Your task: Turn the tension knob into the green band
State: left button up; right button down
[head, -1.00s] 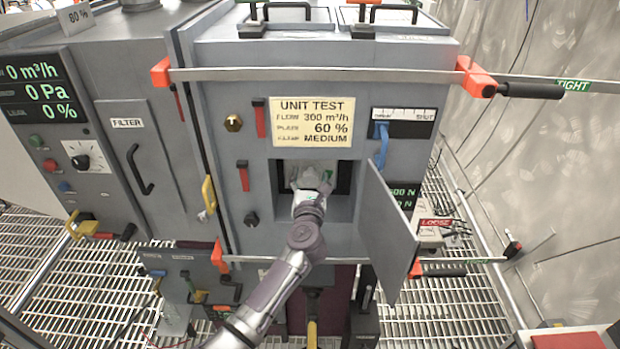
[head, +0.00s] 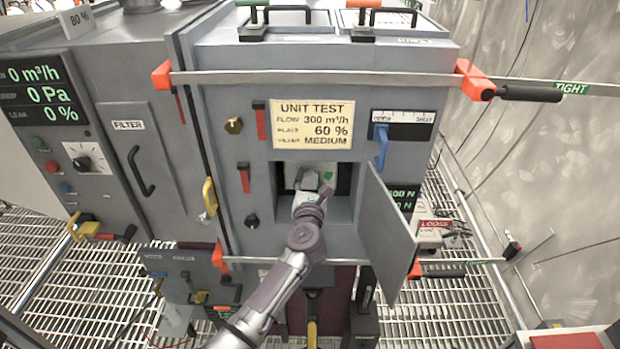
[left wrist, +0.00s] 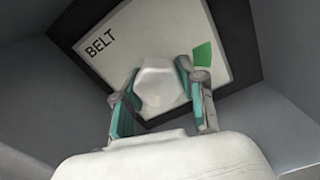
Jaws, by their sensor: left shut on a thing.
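The tension knob (left wrist: 158,82) is a pale, faceted knob on a white plate marked BELT (left wrist: 105,55), deep in a recess of the grey cabinet. The green band (left wrist: 203,56) is a short green patch on the plate, up and right of the knob in the left wrist view. My left gripper (left wrist: 158,98) has its teal-padded fingers on both sides of the knob and is shut on it. In the head view my left gripper (head: 311,188) reaches into the recess and hides most of the plate. I cannot make out a pointer on the knob. My right gripper is not in view.
The open hatch door (head: 388,235) stands just right of my left arm. The recess walls (left wrist: 35,90) are close around the gripper. A UNIT TEST label (head: 312,124) is above the opening, and a blue lever (head: 381,148) is to its upper right.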

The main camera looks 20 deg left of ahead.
pick_arm(q)
jog(key=m+p, duration=0.2)
jog(key=m, duration=0.1)
jog(key=shift+r+p, duration=0.1)
jog(key=shift+p, duration=0.25)
jog(key=m+p, duration=0.3)
jog(key=m, duration=0.1)
jog(key=shift+m, duration=0.3)
jog(key=m+p, duration=0.2)
jog(key=m, duration=0.2)
jog(key=shift+a, duration=0.1)
jog(key=shift+s+m+p, duration=0.1)
jog(key=shift+m+p, duration=0.8)
jog(key=shift+m, duration=0.7)
jog(key=o, duration=1.2)
jog(key=shift+c, duration=0.2)
